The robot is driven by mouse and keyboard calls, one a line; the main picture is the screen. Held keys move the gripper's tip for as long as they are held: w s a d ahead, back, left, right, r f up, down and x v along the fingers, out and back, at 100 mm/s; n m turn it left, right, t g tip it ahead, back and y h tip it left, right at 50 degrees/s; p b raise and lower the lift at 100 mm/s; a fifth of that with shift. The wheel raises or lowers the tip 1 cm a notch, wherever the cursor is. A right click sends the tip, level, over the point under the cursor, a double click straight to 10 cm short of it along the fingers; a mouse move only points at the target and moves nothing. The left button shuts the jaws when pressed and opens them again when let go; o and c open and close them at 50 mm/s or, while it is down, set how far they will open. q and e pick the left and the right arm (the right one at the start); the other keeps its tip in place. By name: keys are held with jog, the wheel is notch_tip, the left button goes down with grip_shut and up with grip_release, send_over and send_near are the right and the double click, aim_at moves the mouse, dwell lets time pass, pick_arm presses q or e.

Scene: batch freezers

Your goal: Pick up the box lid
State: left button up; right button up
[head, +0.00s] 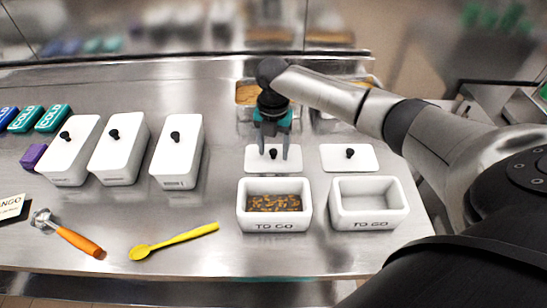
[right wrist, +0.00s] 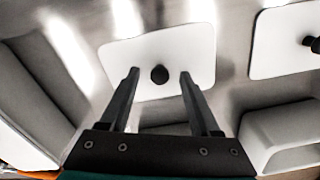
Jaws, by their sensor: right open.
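A flat white box lid (head: 258,164) with a black knob lies on the steel counter behind the left TO GO box. In the right wrist view this lid (right wrist: 180,77) shows with its knob (right wrist: 159,74) between my fingertips. My right gripper (head: 273,152) is open and points down over the lid, its two fingers on either side of the knob and not closed on it. It also shows in the right wrist view (right wrist: 160,76). A second white lid (head: 335,160) with a black knob lies to the right. My left gripper is not in view.
Two white TO GO boxes stand in front of the lids; the left box (head: 246,228) holds brown bits, the right box (head: 377,224) looks empty. Lidded white tubs (head: 120,170) stand at left. A yellow spoon (head: 175,240) and orange-handled scoop (head: 75,240) lie in front.

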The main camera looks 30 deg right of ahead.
grip_shut()
dwell(0.4)
jog(key=shift+r, duration=0.1)
